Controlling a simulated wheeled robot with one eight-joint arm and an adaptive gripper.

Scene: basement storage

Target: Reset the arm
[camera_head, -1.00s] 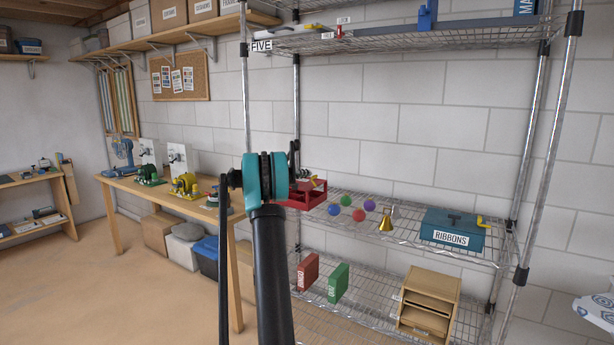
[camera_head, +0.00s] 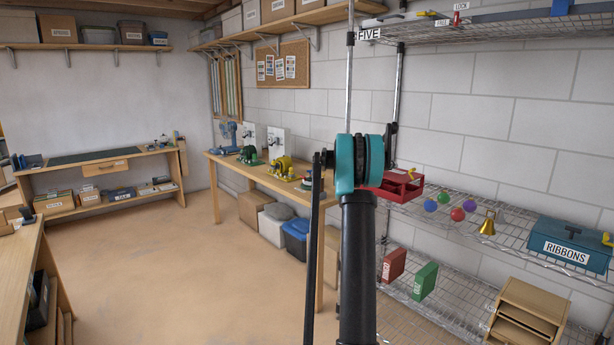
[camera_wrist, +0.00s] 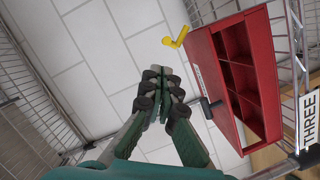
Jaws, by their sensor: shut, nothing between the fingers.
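My arm stands upright in the head view, with a teal and black joint (camera_head: 360,163) at its top. My gripper is mostly hidden behind that joint in the head view. In the wrist view my gripper (camera_wrist: 160,78) is shut and empty, its dark green fingers drawn together at the tips. A red tray with compartments (camera_wrist: 262,85) is to the right of the fingers in the wrist view, apart from them. It also shows on the middle wire shelf, just right of my joint, in the head view (camera_head: 399,188).
Coloured balls (camera_head: 457,214), a gold bell (camera_head: 488,226) and a teal RIBBONS box (camera_head: 570,243) are at the wire rack. A wooden workbench (camera_head: 262,180) stands behind my arm. The floor (camera_head: 160,255) at left is clear. A yellow piece (camera_wrist: 176,38) is beside the tray.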

